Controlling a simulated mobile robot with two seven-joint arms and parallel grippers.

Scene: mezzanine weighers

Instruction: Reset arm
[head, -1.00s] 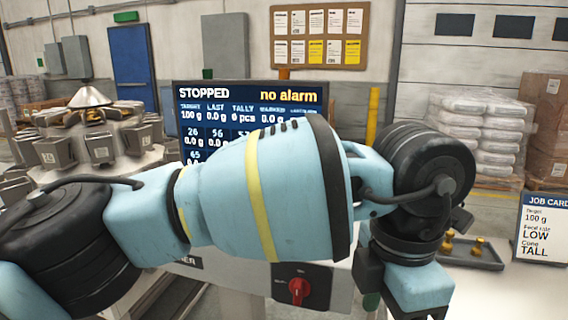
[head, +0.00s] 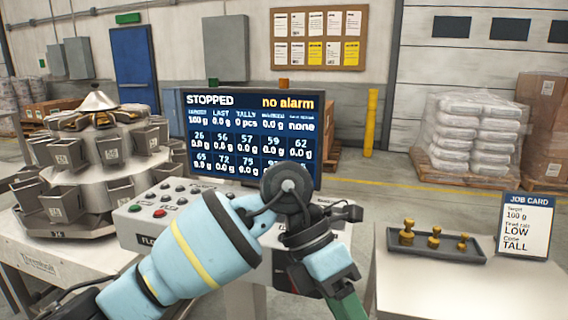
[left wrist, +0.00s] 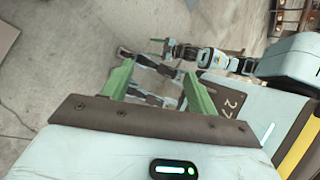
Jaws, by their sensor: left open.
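My left arm comes in from the bottom left of the head view, in front of the control panel, and bends down at its wrist. My left gripper (head: 346,307) shows only as a green part at the bottom edge, between the panel and the white table. In the left wrist view, the green fingers of my left gripper (left wrist: 159,69) stand wide apart with nothing between them. Grey floor lies beyond them. My right gripper cannot be made out in either view.
A screen (head: 252,112) reads STOPPED and no alarm. Left stands the weigher (head: 97,178); the button panel (head: 150,213) is partly behind my arm. On the right, a white table (head: 470,292) holds a dark tray (head: 462,252) with brass weights and a job card (head: 525,225).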

